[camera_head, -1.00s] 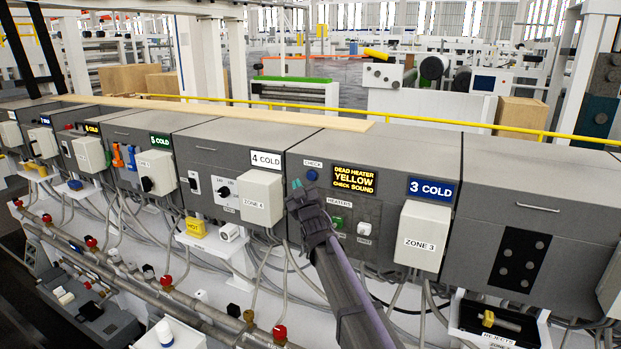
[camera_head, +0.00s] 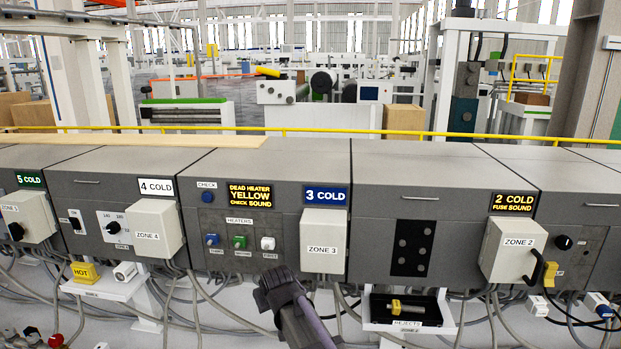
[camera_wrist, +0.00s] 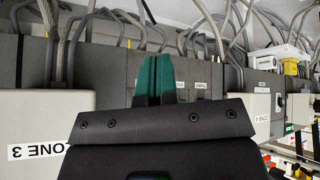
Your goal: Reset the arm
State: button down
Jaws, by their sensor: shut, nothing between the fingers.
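My gripper (camera_head: 270,280) shows in the head view below the heater panel (camera_head: 234,222) of the zone 3 housing. In that view its fingers are hard to make out. In the wrist view its green fingertips (camera_wrist: 154,68) are together, with nothing between them. The wrist view is upside down. The gripper is apart from the knobs and appears in front of the cables under the housing.
The zone 3 box (camera_head: 323,245), zone 4 box (camera_head: 155,227) and zone 2 box (camera_head: 508,249) jut from the housings. A rejects tray (camera_head: 406,325) holds a yellow-ended part. Loose grey cables (camera_head: 215,320) hang below. A yellow HOT block (camera_head: 85,272) sits left.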

jog(key=s+d+f+m+g+h+b, duration=0.1)
jog(key=s+d+f+m+g, duration=0.2)
jog(key=s+d, duration=0.8)
jog(key=s+d+f+m+g+h+b, duration=0.1)
jog(key=s+d+f+m+g+b, duration=0.1)
jog(key=s+d, duration=0.9)
jog(key=d+f+m+g, duration=0.1)
jog(key=d+f, duration=0.1)
jog(key=d, duration=0.4)
jog(key=shift+s+g, duration=0.3)
jog(key=shift+g, duration=0.1)
